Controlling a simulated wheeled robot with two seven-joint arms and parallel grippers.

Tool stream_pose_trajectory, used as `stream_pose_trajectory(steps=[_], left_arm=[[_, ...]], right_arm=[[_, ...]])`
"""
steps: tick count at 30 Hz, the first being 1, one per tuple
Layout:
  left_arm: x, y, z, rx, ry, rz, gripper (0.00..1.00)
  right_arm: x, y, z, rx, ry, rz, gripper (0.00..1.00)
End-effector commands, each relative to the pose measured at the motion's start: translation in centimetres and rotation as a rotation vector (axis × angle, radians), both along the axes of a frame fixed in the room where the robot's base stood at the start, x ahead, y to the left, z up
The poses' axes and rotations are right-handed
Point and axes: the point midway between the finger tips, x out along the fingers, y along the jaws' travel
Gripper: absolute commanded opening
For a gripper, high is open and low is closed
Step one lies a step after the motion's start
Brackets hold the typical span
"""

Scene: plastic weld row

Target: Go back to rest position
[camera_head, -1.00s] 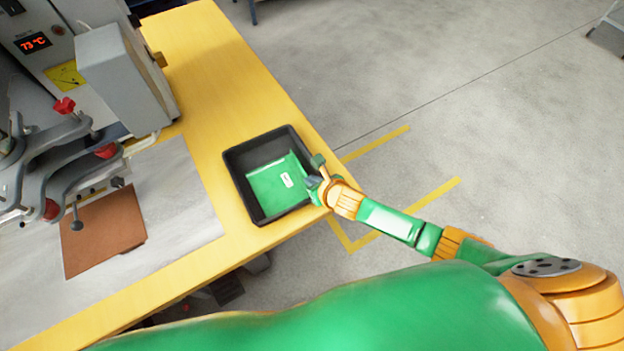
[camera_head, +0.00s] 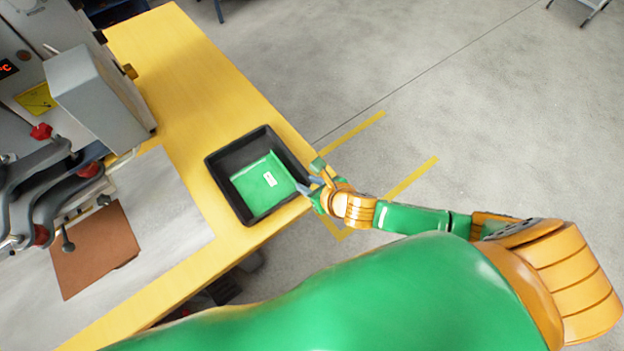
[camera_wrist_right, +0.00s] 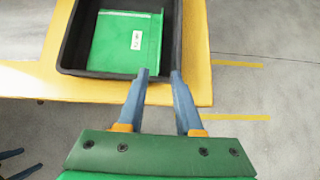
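My right gripper (camera_head: 312,183) is at the right edge of the black bin (camera_head: 228,206) in the head view. In the right wrist view its two grey-blue fingers (camera_wrist_right: 160,74) are apart with nothing between them. Their tips show at the bin's near rim (camera_wrist_right: 100,75). A green plastic part (camera_head: 250,186) with a white label lies in the bin. It also shows in the right wrist view (camera_wrist_right: 115,45), clear of the fingers.
The bin stands on a yellow table (camera_head: 195,75) near its right edge. A grey machine (camera_head: 100,95) with red-knobbed clamps (camera_head: 88,170) is at the left, beside a brown plate (camera_head: 95,250). The floor (camera_head: 480,120) to the right is open, with yellow lines.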

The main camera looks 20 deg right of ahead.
Motion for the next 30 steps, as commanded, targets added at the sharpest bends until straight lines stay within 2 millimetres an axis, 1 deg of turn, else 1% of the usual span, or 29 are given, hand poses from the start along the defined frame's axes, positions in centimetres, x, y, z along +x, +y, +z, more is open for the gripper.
stream_pose_trajectory(steps=[1,5,17,19,20,22,23,24,26,27,29,30], left_arm=[[0.0,0.0,0.3,0.0,0.0,0.0,0.83],[0.0,0.0,0.4,0.0,0.0,0.0,0.83],[0.0,0.0,0.4,0.001,0.001,0.0,0.83],[0.0,0.1,0.4,0.001,0.001,0.0,0.83],[0.0,0.1,0.4,0.001,0.001,0.001,0.83],[0.0,0.1,0.4,0.001,0.001,0.0,0.83],[0.0,0.1,0.4,0.001,0.001,0.0,0.83],[0.0,0.1,0.4,0.001,0.001,0.0,0.83],[0.0,0.1,0.4,0.001,0.001,0.0,0.83],[0.0,0.1,0.4,0.001,0.001,0.0,0.83],[0.0,0.1,0.4,0.001,0.001,0.0,0.83],[0.0,0.1,0.4,0.001,0.001,0.0,0.83]], right_arm=[[-0.6,-0.2,0.7,-0.001,0.001,0.001,0.34],[-1.4,-0.4,1.4,0.001,0.001,0.0,0.34],[-1.4,-0.4,1.4,0.001,0.0,-0.001,0.34],[-1.5,-0.2,1.5,0.031,0.011,-0.032,0.34],[-1.7,0.0,1.6,0.075,0.027,-0.078,0.34],[-2.3,0.8,2.3,0.275,0.1,-0.301,0.34],[-2.6,0.9,2.6,0.39,0.145,-0.438,0.34],[-3.2,1.0,2.9,0.55,0.208,-0.641,0.34],[-4.2,0.6,3.3,0.771,0.295,-0.95,0.34],[-5.0,0.1,3.4,0.894,0.341,-1.137,0.34],[-6.0,-0.6,3.5,1.05,0.392,-1.397,0.34],[-6.8,-1.2,3.5,1.142,0.418,-1.558,0.34]])
